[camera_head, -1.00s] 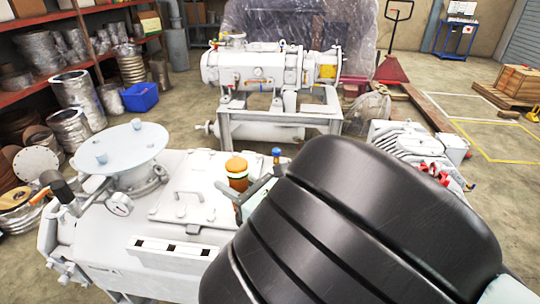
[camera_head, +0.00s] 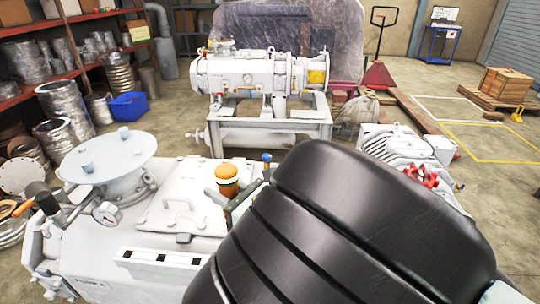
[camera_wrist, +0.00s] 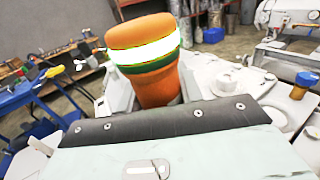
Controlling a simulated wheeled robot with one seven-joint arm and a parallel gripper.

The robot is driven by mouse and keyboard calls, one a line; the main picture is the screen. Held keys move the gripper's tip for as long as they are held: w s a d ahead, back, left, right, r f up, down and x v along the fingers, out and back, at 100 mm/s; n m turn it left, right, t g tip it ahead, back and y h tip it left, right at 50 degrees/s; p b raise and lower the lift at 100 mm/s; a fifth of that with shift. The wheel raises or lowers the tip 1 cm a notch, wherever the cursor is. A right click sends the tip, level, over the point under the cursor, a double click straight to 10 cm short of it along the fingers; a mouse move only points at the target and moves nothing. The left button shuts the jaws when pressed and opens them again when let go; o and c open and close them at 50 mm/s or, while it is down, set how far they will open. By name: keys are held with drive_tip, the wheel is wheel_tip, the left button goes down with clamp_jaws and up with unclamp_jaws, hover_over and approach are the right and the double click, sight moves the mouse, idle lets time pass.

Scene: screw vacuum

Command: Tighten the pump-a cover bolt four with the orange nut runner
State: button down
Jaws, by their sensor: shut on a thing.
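The orange nut runner (camera_head: 227,178) stands roughly upright at the right side of the raised cover (camera_head: 165,222) on the white near pump (camera_head: 85,240). In the wrist view its orange body (camera_wrist: 150,85) has a bright white and green band. My gripper (camera_head: 238,200) is shut on the nut runner; my black arm hides much of it. The runner's lower end is hidden in both views, so I cannot tell whether it touches a bolt. I cannot pick out bolt four.
A blue-capped fitting (camera_wrist: 304,82) stands right of the gripper in the wrist view. A pressure gauge (camera_head: 107,213) and wide round flange (camera_head: 107,155) rise at the cover's left. Another pump (camera_head: 250,75) stands behind on a frame, with open floor between.

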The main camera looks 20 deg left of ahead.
sight(220, 172)
drive_tip(key=shift+f+b, duration=0.25)
drive_tip(key=shift+b, duration=0.6)
idle(0.7)
drive_tip(key=shift+r+p, duration=1.15)
drive_tip(key=shift+r, duration=1.5)
